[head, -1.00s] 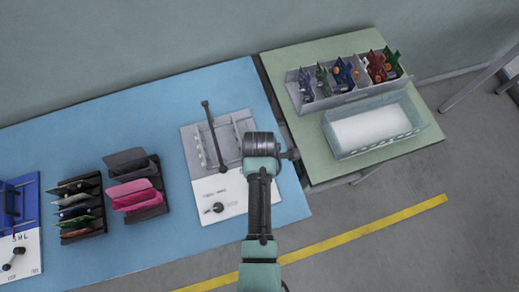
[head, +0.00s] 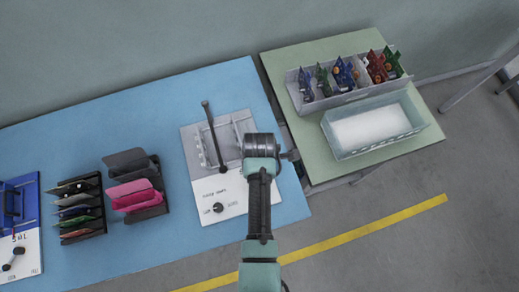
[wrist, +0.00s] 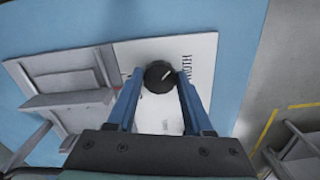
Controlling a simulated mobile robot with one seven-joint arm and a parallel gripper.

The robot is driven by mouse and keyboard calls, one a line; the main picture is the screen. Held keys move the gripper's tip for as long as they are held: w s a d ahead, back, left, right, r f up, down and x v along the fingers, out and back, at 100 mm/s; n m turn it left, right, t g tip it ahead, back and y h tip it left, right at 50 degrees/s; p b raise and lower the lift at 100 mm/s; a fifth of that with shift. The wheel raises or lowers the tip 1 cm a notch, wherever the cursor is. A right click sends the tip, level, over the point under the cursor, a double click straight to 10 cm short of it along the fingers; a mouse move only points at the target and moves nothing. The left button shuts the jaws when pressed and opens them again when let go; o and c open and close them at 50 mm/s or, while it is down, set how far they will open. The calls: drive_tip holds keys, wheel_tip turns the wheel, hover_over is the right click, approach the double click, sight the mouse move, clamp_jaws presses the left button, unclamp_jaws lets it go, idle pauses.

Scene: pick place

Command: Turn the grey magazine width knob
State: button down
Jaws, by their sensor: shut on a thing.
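A round black knob (wrist: 160,75) with a white pointer line sits on a white panel (wrist: 203,60) in the wrist view, beside lettering that reads in part like WIDTH. My gripper (wrist: 160,80) has its two blue fingers on either side of this knob and is shut on it. In the head view the grey magazine (head: 188,143) stands on the blue table with its white panel at the front. A dark knob (head: 218,207) shows on that panel; I cannot tell whether it is the gripped one. My arm hides my fingertips there.
A dark lever (head: 212,135) rises over the grey magazine. Black racks with pink (head: 134,194) and mixed plates (head: 78,210) stand to the left, and a blue fixture (head: 20,205) at the far left. A clear bin (head: 333,143) and grey parts tray (head: 310,106) stand on the green table.

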drive_tip(key=m+p, duration=0.1)
drive_tip(key=m, duration=0.2)
drive_tip(key=shift+r+p, duration=0.15)
drive_tip(key=shift+p, duration=0.15)
drive_tip(key=m+p, duration=0.1)
drive_tip(key=m, duration=0.2)
drive_tip(key=shift+m, duration=0.3)
drive_tip(key=m+p, duration=0.1)
drive_tip(key=m, duration=0.2)
drive_tip(key=shift+s+m, duration=0.1)
drive_tip(key=shift+m, duration=0.2)
drive_tip(key=m+p, duration=0.1)
drive_tip(key=m, duration=0.2)
drive_tip(key=shift+m, duration=0.4)
drive_tip(key=m+p, duration=0.1)
drive_tip(key=m, duration=0.5)
drive_tip(key=shift+a, duration=0.15)
drive_tip(key=m+p, duration=0.1)
drive_tip(key=m, duration=0.5)
drive_tip(key=shift+m, duration=0.4)
